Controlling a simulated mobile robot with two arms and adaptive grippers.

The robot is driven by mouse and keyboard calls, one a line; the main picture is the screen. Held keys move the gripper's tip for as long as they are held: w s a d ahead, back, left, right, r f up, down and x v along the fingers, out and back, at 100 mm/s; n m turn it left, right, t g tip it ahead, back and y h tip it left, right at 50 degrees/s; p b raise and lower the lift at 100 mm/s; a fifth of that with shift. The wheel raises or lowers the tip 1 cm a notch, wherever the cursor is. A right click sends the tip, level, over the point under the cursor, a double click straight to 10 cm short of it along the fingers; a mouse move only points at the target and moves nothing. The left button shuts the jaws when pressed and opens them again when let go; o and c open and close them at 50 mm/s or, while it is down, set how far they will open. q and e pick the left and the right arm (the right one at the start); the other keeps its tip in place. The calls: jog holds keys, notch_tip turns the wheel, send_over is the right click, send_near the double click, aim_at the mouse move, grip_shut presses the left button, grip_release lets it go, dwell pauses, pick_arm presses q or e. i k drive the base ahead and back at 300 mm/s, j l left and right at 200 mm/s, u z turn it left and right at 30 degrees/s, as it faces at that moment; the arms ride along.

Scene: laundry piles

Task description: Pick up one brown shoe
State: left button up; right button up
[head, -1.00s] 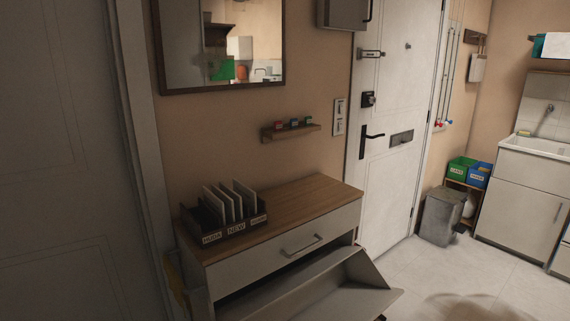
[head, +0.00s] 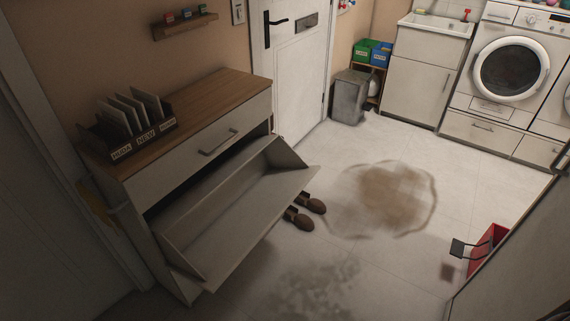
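Two brown shoes, a nearer one (head: 298,219) and a farther one (head: 312,204), lie side by side on the tiled floor. They are just right of the open tilt-out front (head: 250,210) of the shoe cabinet (head: 190,110). Their toes point right, and their left ends are partly hidden by the tilted front. Neither of my grippers shows in the head view.
A brown stain (head: 387,195) spreads on the floor right of the shoes, with a greyish patch (head: 315,285) in front. A red container (head: 488,250) stands at the right. A grey bin (head: 349,97) and a washing machine (head: 506,65) stand at the back.

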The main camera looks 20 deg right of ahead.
aim_at(316, 205)
jog(key=i+l+u, duration=0.4)
jog(key=i, duration=0.15)
jog(key=i+l+u, duration=0.35)
jog(key=i, duration=0.15)
jog(key=l+u, duration=0.2)
jog(key=l, duration=0.3)
jog(key=l+u, duration=0.2)
jog(key=l, duration=0.3)
jog(key=l+u, duration=0.2)
jog(key=l, duration=0.3)
jog(key=l+u, duration=0.2)
jog(key=l, duration=0.35)
jog(key=k+l+u, duration=0.15)
jog(key=l, duration=0.3)
jog(key=l+u, duration=0.2)
jog(key=l, duration=0.3)
jog(key=k+l+u, duration=0.2)
jog(key=l, duration=0.25)
